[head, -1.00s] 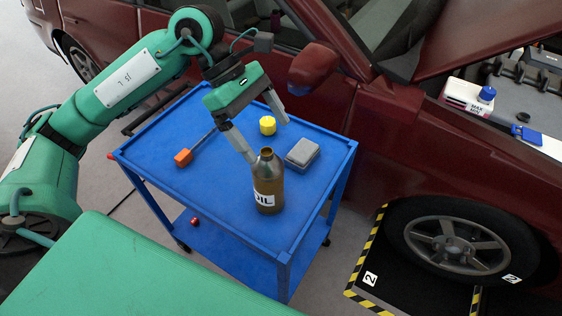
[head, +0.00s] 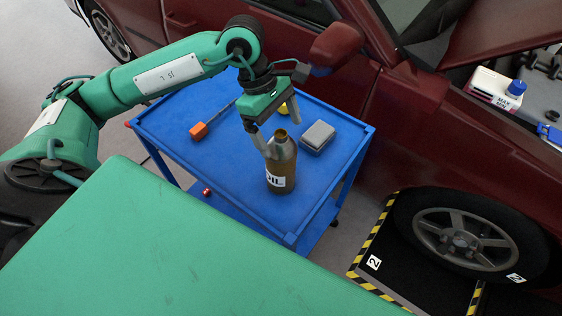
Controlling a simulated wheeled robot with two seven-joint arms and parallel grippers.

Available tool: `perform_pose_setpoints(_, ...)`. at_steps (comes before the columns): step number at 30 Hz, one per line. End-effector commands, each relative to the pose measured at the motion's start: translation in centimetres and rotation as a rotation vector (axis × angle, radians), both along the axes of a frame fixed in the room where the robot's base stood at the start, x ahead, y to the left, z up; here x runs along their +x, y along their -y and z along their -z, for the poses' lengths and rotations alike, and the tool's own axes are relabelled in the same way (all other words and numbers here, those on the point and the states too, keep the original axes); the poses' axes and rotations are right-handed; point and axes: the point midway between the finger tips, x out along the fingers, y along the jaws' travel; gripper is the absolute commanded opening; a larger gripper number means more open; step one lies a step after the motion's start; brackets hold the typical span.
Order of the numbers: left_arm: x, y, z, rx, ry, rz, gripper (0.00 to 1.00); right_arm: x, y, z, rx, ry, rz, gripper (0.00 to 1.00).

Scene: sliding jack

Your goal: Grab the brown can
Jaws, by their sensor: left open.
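The brown can (head: 282,168), an oil bottle with a white label and an open neck, stands upright on the blue cart top (head: 215,165). My left gripper (head: 281,140) is open and points down at its upper part. One finger overlaps the can's left shoulder in the picture; the other is beyond the neck to the right. I cannot tell whether either finger touches it. My right gripper is not in view.
A grey box (head: 318,136) stands close right of the can. An orange-handled tool (head: 199,131) lies to the left. The red car (head: 420,130) stands behind the cart.

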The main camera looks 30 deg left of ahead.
Motion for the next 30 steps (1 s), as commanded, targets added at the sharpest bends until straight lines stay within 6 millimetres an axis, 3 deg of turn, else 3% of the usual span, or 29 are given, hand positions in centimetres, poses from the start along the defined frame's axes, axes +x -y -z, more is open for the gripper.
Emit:
perform_pose_setpoints(9,-0.2,1.1,3.7,-0.001,-0.004,0.002,0.90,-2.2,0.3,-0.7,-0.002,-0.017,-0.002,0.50)
perform_pose_setpoints(17,-0.2,1.2,4.0,0.000,-0.002,0.001,0.90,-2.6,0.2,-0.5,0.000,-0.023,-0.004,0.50)
perform_pose_setpoints(30,-0.2,1.2,4.0,0.000,-0.002,0.001,0.06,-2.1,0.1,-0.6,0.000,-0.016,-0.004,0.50)
